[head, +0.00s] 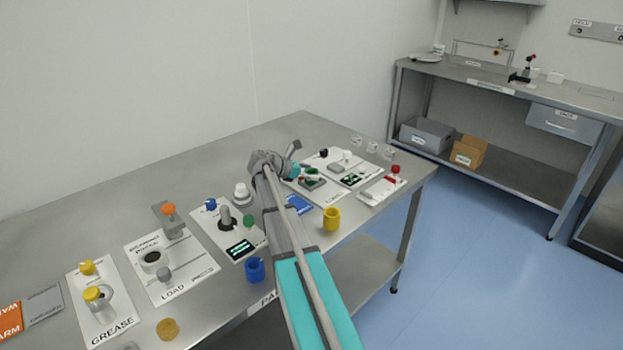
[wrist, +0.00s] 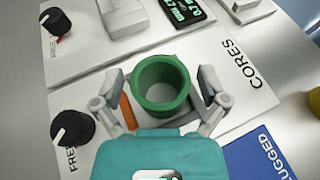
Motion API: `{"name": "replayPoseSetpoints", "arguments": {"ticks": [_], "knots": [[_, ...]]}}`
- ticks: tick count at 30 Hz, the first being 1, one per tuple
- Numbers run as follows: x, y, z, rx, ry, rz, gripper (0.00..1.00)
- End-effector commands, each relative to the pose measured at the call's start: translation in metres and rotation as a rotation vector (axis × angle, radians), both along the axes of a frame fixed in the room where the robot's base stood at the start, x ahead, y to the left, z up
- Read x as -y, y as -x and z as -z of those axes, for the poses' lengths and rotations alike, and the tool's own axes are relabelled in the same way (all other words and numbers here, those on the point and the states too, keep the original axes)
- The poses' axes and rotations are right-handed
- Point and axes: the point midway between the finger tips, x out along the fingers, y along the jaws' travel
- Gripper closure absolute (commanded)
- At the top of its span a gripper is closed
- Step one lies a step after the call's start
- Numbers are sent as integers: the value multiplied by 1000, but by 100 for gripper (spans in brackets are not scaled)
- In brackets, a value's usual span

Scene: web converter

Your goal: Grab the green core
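The green core (wrist: 160,106) is a short hollow ring on the white card marked CORES, near the middle of the wrist view. My gripper (wrist: 161,92) is open, with one finger to the left of the core and one to the right. Narrow gaps show between the fingers and the core wall, so it is not clamped. In the head view my gripper (head: 297,171) is low over the right part of the table, with a small green piece (head: 312,170) at its tip. I cannot tell the exact height of the fingertips against the core.
Dark knobs (wrist: 70,130) stand left of the core, and a lit display (wrist: 183,10) lies behind it. A blue card (wrist: 258,155) is at the lower right. On the table (head: 180,180) stand a yellow cup (head: 332,219) and a blue cup (head: 255,270).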

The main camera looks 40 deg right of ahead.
Motion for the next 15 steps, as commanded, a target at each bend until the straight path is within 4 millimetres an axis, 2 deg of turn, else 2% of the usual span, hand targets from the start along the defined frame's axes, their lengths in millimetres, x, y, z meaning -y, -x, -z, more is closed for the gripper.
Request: {"name": "replayPoseSetpoints", "arguments": {"ticks": [1, 9, 15], "knots": [[0, 0, 0, 0, 0, 0, 28], [0, 0, 0, 0, 0, 0, 78], [0, 0, 0, 0, 0, 0, 80]]}}
